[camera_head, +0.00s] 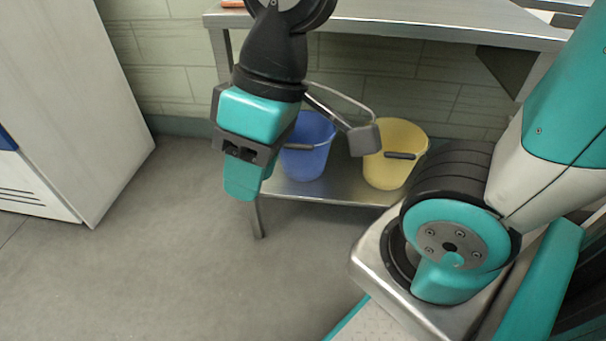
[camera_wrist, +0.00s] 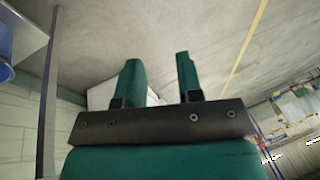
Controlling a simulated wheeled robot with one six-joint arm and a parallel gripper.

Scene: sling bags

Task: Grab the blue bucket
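The blue bucket (camera_head: 311,150) stands on the lower metal shelf of a table in the head view, with its handle hanging at the front. My gripper (camera_head: 245,185) hangs in front of its left part and hides some of it. A part of the bucket also shows at the left edge of the wrist view (camera_wrist: 5,55). In the wrist view, the two teal fingers of my gripper (camera_wrist: 160,80) are apart with nothing between them. They point away from the bucket.
A yellow bucket (camera_head: 398,150) stands to the right on the same shelf (camera_head: 340,188). The metal tabletop (camera_head: 420,18) is above both buckets, and a table leg (camera_head: 257,218) stands at the front left. A white cabinet (camera_head: 75,100) is at the left. The floor between is clear.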

